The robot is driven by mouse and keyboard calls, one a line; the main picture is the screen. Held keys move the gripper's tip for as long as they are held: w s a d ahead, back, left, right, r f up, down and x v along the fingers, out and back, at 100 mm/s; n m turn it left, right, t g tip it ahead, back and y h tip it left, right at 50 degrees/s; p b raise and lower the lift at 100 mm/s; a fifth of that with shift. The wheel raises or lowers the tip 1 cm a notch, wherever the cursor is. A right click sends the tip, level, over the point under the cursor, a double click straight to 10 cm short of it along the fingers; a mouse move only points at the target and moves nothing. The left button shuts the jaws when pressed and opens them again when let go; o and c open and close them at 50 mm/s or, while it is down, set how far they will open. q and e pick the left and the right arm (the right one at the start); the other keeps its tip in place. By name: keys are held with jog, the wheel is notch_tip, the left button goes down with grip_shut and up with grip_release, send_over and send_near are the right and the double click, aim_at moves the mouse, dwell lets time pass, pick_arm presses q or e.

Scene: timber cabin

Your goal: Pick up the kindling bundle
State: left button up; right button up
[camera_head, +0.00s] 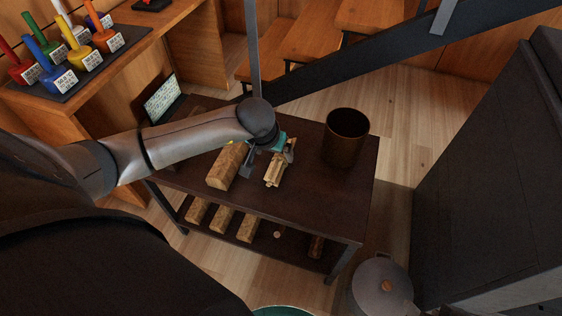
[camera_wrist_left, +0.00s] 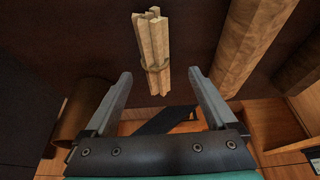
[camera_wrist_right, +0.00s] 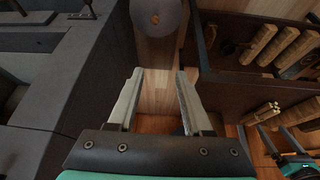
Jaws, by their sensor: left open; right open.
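The kindling bundle (camera_head: 272,176) is a small sheaf of pale split sticks on the dark table (camera_head: 310,205). In the left wrist view the bundle (camera_wrist_left: 152,38) shows a tie around its middle and lies ahead of the jaw gap. My left gripper (camera_head: 268,160) is over the table at the bundle, partly hiding it in the head view. Its jaws (camera_wrist_left: 158,74) are open with nothing gripped. My right gripper (camera_wrist_right: 159,72) is open and empty, away from the table, and out of the head view. The bundle also shows at the right of the right wrist view (camera_wrist_right: 261,114).
A split log (camera_head: 224,168) lies left of the bundle, close to my left gripper. A dark bronze bucket (camera_head: 346,150) stands to its right. The lower shelf holds several logs (camera_head: 221,220). A lidded pot (camera_head: 382,290) and a dark stove (camera_head: 490,190) stand at the right.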

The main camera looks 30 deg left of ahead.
aim_at(279, 159)
pick_arm(q)
jog(key=shift+w+f, duration=0.25)
jog(key=shift+f, duration=0.45)
jog(key=shift+w+f+b, duration=0.25)
jog(key=shift+f+b, duration=0.2)
jog(key=shift+b, duration=0.1)
jog(key=shift+w+d+f+b, duration=0.1)
jog(key=shift+w+f+b, duration=0.1)
jog(key=shift+f+b, duration=0.2)
jog(key=shift+w+d+f+b, duration=0.15)
jog(key=shift+f+b, duration=0.15)
jog(key=shift+f, duration=0.15)
jog(key=shift+w+a+f+b, duration=0.15)
jog(key=shift+w+f+b, duration=0.1)
jog(key=shift+f+b, duration=0.25)
jog(key=shift+w+f, duration=0.2)
jog(key=shift+f, duration=0.3)
pick_arm(e)
jog(key=w+a+t+y, duration=0.3)
jog(key=w+a+t, duration=0.2)
jog(key=a, duration=0.3)
jog(key=shift+r+t+y, duration=0.3)
jog(key=shift+r+t, duration=0.15)
jog(key=shift+t, duration=0.35)
pick_arm(q)
grip_shut()
pick_arm(e)
jog(key=shift+w+d, duration=0.1)
